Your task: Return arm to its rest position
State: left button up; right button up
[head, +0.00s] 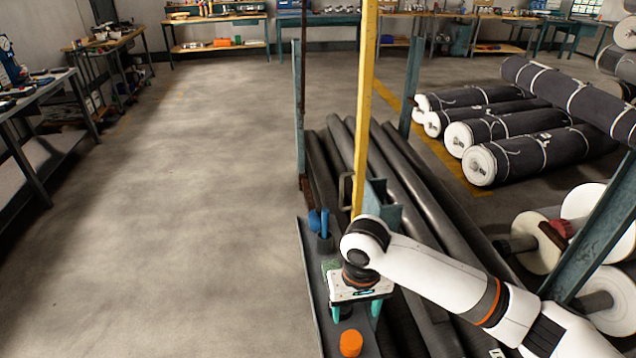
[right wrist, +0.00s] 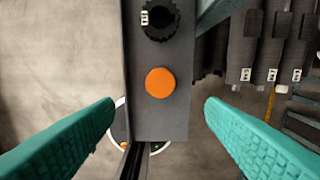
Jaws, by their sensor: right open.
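My right arm comes in from the lower right in the head view. Its right gripper (head: 356,309) is above a narrow dark shelf (head: 309,262). In the right wrist view the teal fingers of the right gripper (right wrist: 160,128) are wide apart, with nothing between them. An orange round piece (head: 351,343) is on the shelf near the gripper; it also shows in the right wrist view (right wrist: 160,83), ahead of the fingertips and apart from them. My left gripper is not in view.
A blue-handled item (head: 321,222) stands on the shelf behind the gripper. A yellow post (head: 366,100) rises close to my right arm. Long grey rolls (head: 425,190) lie beside the shelf. Wrapped rolls (head: 520,150) are stacked at the right. The floor (head: 190,200) at left is clear.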

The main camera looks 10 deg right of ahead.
jog(key=s+a+f+n+t+y, duration=0.2)
jog(key=s+a+f+n+y, duration=0.15)
jog(key=s+a, duration=0.35)
jog(key=s+d+f+m+t+h, duration=0.2)
jog(key=s+d+f+h, duration=0.1)
jog(key=s+d, duration=1.1)
notch_tip(320, 180, down, 28)
jog(key=r+g, duration=0.1)
jog(key=g, duration=0.1)
jog(key=s+d+f+g, duration=0.1)
jog(key=s+d+f, duration=0.2)
jog(key=s+f, duration=1.2)
jog(key=shift+s+f, duration=0.25)
jog(key=shift+s, duration=0.6)
